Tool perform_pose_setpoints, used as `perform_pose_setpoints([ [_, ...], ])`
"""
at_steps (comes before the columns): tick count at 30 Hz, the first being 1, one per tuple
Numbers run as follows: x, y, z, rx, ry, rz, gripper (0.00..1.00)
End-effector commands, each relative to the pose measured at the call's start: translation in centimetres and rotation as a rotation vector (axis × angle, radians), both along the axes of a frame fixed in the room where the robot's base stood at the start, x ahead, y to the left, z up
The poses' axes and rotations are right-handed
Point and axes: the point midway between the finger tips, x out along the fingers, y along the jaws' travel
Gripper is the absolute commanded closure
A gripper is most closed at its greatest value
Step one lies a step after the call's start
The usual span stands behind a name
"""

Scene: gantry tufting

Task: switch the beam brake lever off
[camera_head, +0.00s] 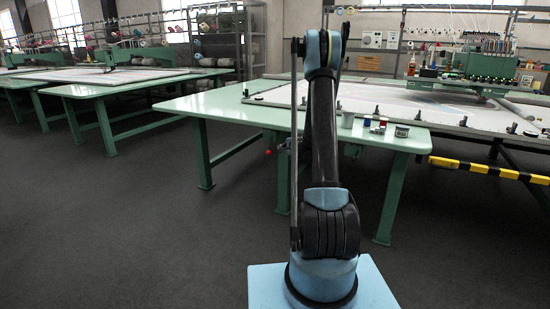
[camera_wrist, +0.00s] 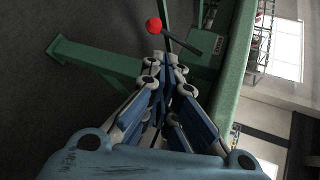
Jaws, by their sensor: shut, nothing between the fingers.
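The beam brake lever shows in the wrist view as a red ball knob (camera_wrist: 153,25) on a thin dark rod (camera_wrist: 178,39), which runs down right to a dark plate on the green frame. In the head view the small red knob (camera_head: 268,152) shows just left of my arm, under the edge of the green table (camera_head: 240,112). My gripper (camera_wrist: 167,60) is shut and empty, its fingertips pointing toward the lever. The knob lies just beyond the tips in the picture; I cannot tell whether they touch. My arm hides the gripper in the head view.
A green table leg (camera_wrist: 95,60) lies to the left of the fingers in the wrist view and the green table rail (camera_wrist: 236,70) to the right. Small jars (camera_head: 383,122) stand on the table corner. A yellow-black bar (camera_head: 480,168) is at right. The dark floor at left is clear.

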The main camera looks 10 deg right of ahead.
Motion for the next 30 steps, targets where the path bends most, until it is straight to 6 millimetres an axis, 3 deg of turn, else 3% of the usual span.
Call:
perform_pose_setpoints([
  [6,2.9,-1.9,-4.3,0.125,-0.033,-0.089,1.0],
  [12,4.0,-2.8,-6.7,0.196,-0.051,-0.136,1.0],
  [30,4.5,-3.0,-7.5,0.214,-0.055,-0.148,1.0],
])
